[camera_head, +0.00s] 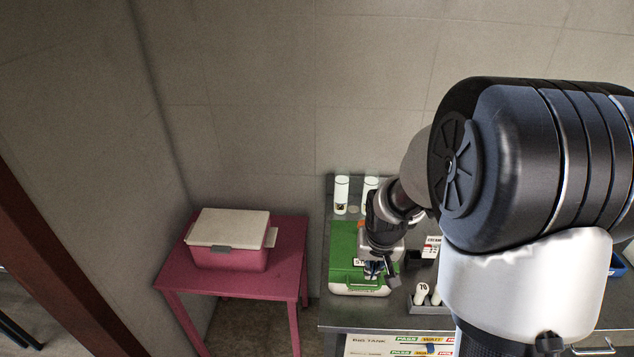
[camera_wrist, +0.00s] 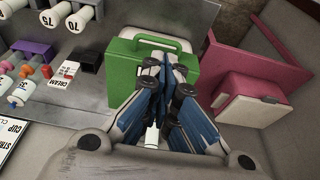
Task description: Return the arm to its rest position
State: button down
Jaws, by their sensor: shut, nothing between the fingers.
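My arm reaches from the right of the head view over the metal worktop (camera_head: 335,318). My gripper (camera_head: 374,268) points down above a green case (camera_head: 343,240), and no object shows in it. In the wrist view, my gripper (camera_wrist: 167,75) has its blue-sided fingers together in front of the green case (camera_wrist: 128,72). Whether the fingertips touch the case cannot be told. The arm's large joint hides part of the worktop in the head view.
A pink table (camera_head: 295,262) with a pink, white-lidded box (camera_head: 232,240) stands left of the worktop. White cylinders (camera_head: 341,190) stand at the back. A rack of vials (camera_head: 421,292) sits right of the case. Small coloured bottles (camera_wrist: 22,92) show in the wrist view.

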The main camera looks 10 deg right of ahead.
jog(key=shift+r, duration=0.1)
jog(key=s+a+r+n+b, duration=0.1)
jog(key=s+a+r+b, duration=0.1)
jog(key=s, duration=0.5)
jog(key=s+a+r+n+t+b, duration=0.1)
jog(key=s+a+r+b, duration=0.2)
jog(key=s, duration=0.5)
jog(key=s+a+r+n+b, duration=0.1)
jog(key=s+a+r+b, duration=0.1)
jog(key=s+a+r, duration=0.2)
jog(key=s, duration=0.3)
jog(key=shift+s+r+t+y, duration=0.15)
jog(key=shift+r+t+y, duration=0.15)
jog(key=shift+r+y, duration=0.1)
